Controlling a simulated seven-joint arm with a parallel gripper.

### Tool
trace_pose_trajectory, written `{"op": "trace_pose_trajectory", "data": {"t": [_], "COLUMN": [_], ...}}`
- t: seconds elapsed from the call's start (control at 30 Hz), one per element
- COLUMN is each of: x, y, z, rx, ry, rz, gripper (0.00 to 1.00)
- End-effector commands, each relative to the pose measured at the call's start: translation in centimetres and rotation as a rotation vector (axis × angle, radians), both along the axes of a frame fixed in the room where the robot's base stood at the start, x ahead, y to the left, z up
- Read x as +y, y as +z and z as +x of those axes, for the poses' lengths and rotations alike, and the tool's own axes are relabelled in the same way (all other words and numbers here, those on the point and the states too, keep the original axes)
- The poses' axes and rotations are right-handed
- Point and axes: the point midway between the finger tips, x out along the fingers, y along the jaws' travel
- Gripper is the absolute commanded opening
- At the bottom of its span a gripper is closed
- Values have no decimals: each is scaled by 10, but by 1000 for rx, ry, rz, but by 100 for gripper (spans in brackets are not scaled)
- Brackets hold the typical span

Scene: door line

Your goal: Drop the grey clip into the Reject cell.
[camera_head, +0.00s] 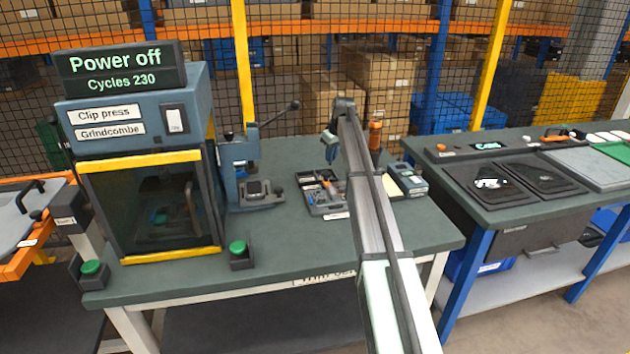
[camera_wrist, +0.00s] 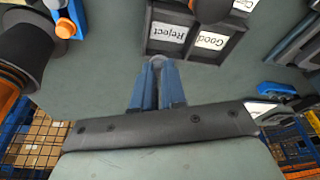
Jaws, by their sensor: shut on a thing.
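My gripper (camera_wrist: 158,82) has blue fingers, closed together in the wrist view. A small grey thing, which looks like the grey clip (camera_wrist: 159,62), shows at their tips, mostly hidden between them. In the head view my gripper (camera_head: 331,146) hangs above the green bench, near the sorting tray (camera_head: 327,211). The wrist view shows the tray's dark cells with upside-down labels: the Reject label (camera_wrist: 168,32) and the Good label (camera_wrist: 212,41). The fingertips appear just short of the Reject label, not over the cell. A dark round part covers some of the tray's cells.
A clip press (camera_head: 140,150) reading "Power off" stands at the left of the bench. A blue hand press (camera_head: 245,175) stands beside the tray. An orange-topped tool (camera_head: 375,133) stands behind my arm. The bench front is mostly clear.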

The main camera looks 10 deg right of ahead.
Motion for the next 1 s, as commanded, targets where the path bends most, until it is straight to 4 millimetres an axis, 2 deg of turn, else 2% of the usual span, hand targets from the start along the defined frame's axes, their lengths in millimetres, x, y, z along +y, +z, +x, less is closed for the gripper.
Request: {"op": "trace_pose_trajectory", "data": {"t": [0.4, 0.77, 0.8, 1.0], "x": [0, 0, 0, 0], "y": [-40, -45, -45, -45], "z": [0, 0, 0, 0], "rx": [0, -1, -1, -1], "ry": [0, 0, 0, 0], "rz": [0, -1, -1, -1], "gripper": [0, 0, 11, 31]}}
